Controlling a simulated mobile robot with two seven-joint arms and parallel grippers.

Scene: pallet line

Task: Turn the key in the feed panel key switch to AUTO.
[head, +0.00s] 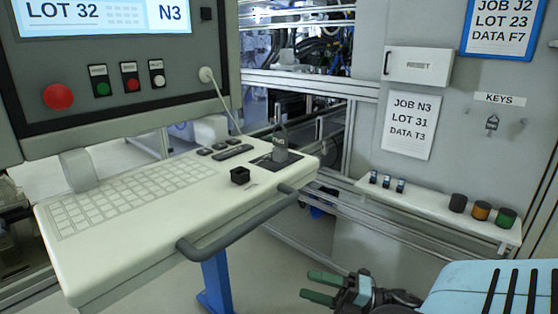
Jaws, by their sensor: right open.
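A key (492,124) hangs on the grey wall panel at the right, under a label reading KEYS. I cannot make out a key switch marked AUTO in this view. My right gripper (308,284) is low at the bottom centre, with its two green fingers apart and nothing between them. My left gripper is not in view.
The operator console (130,235) has a keyboard, a small black box (240,175) and a grey upright device (280,145). Its screen panel carries a red button (58,96) and smaller buttons. A wall shelf (440,208) holds small blue items and coloured cylinders.

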